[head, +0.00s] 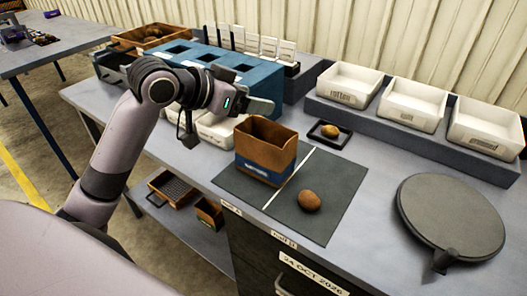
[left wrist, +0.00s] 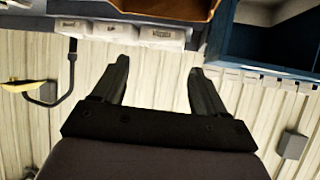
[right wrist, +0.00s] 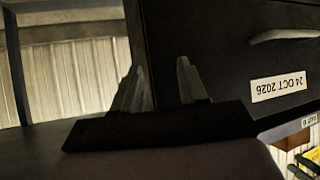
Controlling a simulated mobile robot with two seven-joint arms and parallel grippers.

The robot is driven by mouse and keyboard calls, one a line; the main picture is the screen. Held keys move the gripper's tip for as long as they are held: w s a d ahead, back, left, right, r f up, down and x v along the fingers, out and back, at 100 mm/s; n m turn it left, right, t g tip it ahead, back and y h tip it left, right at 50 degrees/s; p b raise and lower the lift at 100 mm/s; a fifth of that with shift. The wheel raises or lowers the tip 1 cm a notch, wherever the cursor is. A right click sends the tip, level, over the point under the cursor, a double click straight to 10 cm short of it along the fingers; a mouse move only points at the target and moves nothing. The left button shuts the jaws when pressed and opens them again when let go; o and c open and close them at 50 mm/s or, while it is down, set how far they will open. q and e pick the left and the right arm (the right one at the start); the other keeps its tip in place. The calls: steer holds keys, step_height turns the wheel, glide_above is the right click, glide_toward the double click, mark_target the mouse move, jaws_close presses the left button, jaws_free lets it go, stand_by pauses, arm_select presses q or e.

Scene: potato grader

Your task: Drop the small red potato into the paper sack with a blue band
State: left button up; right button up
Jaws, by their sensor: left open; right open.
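A brown paper sack (head: 265,150) with a blue band (head: 262,171) stands upright and open-topped on a dark mat's left half. A brown to reddish-brown potato (head: 309,201) lies on the mat's right half, past a white line. A yellower potato (head: 330,130) lies in a small black tray behind. My left gripper (head: 262,106) is open and empty, above and behind the sack's rim; its spread fingers show in the left wrist view (left wrist: 155,88). My right gripper (right wrist: 158,85) is open and empty, facing a dark drawer front; it is outside the head view.
White labelled bins (head: 414,104) stand on a raised shelf at the back right. A round dark turntable-like disc (head: 450,215) is at the right. A blue compartment box (head: 190,62) stands at the back left. Drawers (head: 275,255) are under the bench's front edge.

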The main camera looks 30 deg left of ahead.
arm_select(q)
steer(key=v, duration=0.6)
steer(key=shift+s+b, duration=0.3)
steer(key=shift+s, duration=0.05)
steer(key=shift+r, duration=0.15)
step_height(320, 180, down, 10)
steer(key=s+d+g+y, duration=0.1)
steer(key=s+d+g, duration=0.1)
steer(key=s+d+f+n+g+y, duration=0.1)
steer(key=s+d+f+g+y, duration=0.15)
steer(key=s+f, duration=0.8)
steer(key=s+d+f+n+g+y, duration=0.1)
steer(key=s+f+n+g, duration=0.15)
steer(key=s+f, duration=0.75)
steer(key=w+d+f+m+t+h, duration=0.1)
steer(key=w+d+f+t+h, duration=0.1)
steer(key=w+f+t, duration=0.4)
steer(key=shift+w+d+f, duration=0.35)
steer(key=shift+d+f, duration=0.05)
steer(key=shift+f, duration=1.15)
